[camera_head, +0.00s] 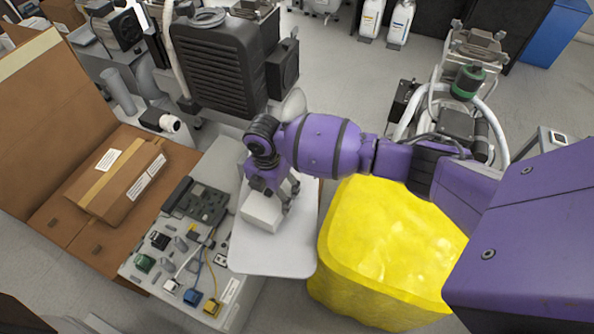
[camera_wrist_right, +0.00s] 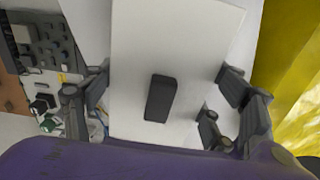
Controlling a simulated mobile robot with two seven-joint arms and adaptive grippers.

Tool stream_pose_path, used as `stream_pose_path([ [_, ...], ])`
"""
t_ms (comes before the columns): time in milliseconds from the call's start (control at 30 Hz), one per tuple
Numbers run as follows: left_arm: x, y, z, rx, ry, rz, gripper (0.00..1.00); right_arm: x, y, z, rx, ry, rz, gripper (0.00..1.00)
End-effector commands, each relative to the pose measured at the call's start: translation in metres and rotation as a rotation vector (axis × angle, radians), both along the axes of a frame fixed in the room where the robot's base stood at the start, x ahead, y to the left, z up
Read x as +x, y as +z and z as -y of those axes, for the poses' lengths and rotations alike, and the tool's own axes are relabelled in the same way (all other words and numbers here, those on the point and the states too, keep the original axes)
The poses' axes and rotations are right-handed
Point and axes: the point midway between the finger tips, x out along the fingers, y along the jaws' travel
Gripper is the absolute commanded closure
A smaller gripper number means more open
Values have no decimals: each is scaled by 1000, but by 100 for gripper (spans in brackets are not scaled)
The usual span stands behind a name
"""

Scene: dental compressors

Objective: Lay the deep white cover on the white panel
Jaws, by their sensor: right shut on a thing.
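The deep white cover (camera_head: 262,214) is a white box-like piece over the white panel (camera_head: 272,256), a pale flat plate with rounded corners. My right gripper (camera_head: 272,196) reaches down onto the cover, with its fingers spread to either side and shut on it. In the right wrist view the cover (camera_wrist_right: 195,70) fills the space between the fingers of my right gripper (camera_wrist_right: 165,98), with a dark rectangular block in the middle of the white. I cannot tell whether the cover's underside touches the panel. My left gripper is not in view.
A board with switches and wires (camera_head: 185,255) lies just left of the panel. A lumpy yellow bin (camera_head: 385,255) stands to the right. A black ribbed compressor (camera_head: 222,65) stands behind. A brown carton (camera_head: 118,172) lies at the left.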

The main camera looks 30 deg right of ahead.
Motion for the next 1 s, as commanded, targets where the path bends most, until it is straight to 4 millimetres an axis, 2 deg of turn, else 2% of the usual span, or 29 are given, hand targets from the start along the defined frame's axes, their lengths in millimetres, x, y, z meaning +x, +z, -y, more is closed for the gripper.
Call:
stream_pose_path([
  [300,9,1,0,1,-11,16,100,2,-1,0,0,0,3,53],
  [333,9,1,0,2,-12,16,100,2,-1,0,0,0,3,21],
  [467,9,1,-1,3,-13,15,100,2,-1,0,0,0,3,4],
  [833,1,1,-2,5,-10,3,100,2,0,0,0,0,4,4],
  [1000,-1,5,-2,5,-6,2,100,3,18,0,0,0,6,4],
])
